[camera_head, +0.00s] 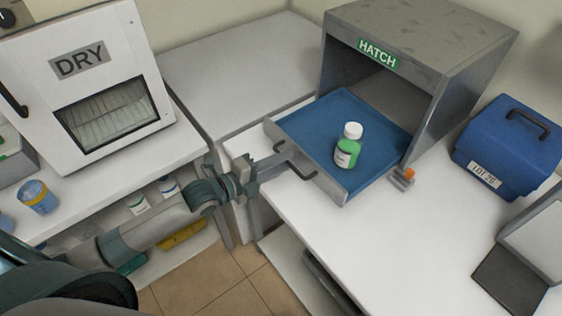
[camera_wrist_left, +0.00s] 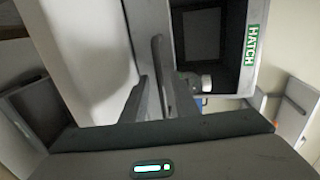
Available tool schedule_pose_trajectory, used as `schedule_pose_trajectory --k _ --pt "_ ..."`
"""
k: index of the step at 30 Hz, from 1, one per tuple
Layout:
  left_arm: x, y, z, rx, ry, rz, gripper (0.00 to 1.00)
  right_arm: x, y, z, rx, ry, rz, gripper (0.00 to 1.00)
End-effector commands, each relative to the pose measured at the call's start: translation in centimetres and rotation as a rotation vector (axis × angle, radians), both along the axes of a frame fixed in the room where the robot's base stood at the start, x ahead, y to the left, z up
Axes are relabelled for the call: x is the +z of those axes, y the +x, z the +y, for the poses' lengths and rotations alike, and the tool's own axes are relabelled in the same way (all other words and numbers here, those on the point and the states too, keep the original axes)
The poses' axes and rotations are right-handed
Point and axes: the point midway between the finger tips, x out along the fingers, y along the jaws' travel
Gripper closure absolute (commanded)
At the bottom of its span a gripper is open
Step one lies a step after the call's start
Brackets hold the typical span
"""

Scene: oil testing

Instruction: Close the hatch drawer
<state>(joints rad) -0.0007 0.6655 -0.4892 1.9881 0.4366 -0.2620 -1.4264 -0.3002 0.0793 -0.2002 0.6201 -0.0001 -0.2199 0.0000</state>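The hatch drawer (camera_head: 300,130) is pulled out of the grey hatch box (camera_head: 460,60). It has a blue bottom, a grey front and a dark handle (camera_head: 297,168). A green bottle with a white cap (camera_head: 348,147) stands upright on it. My left gripper (camera_head: 280,158) is at the drawer's front, beside the handle; I cannot tell whether it touches. My right gripper is not in view.
A blue case (camera_head: 510,145) and a grey device (camera_head: 530,245) stand on the white table right of the drawer. A small orange-and-grey piece (camera_head: 404,177) sits by the drawer's right side. The white DRY cabinet (camera_head: 75,75) is at left. The table front is clear.

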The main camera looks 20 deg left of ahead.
Motion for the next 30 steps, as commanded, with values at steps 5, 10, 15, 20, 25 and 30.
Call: schedule_pose_trajectory --k 5,10,15,20,25,30 --pt "0.0 0.0 0.0 0.000 0.000 0.000 1.00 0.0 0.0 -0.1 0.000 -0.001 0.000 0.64" --pt "0.0 0.0 0.0 0.000 0.000 0.000 1.00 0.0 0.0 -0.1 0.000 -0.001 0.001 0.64" --pt "0.0 0.3 -0.2 0.000 -0.001 -0.001 1.00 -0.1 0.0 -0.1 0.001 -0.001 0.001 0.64" --pt "0.0 1.5 -1.0 0.000 -0.001 -0.003 1.00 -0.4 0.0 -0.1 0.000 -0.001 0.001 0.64" --pt "0.0 3.8 -2.5 0.000 -0.001 -0.005 1.00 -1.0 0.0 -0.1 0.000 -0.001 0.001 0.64" --pt "0.0 7.0 -4.7 0.000 -0.001 -0.005 1.00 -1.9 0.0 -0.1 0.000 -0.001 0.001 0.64"
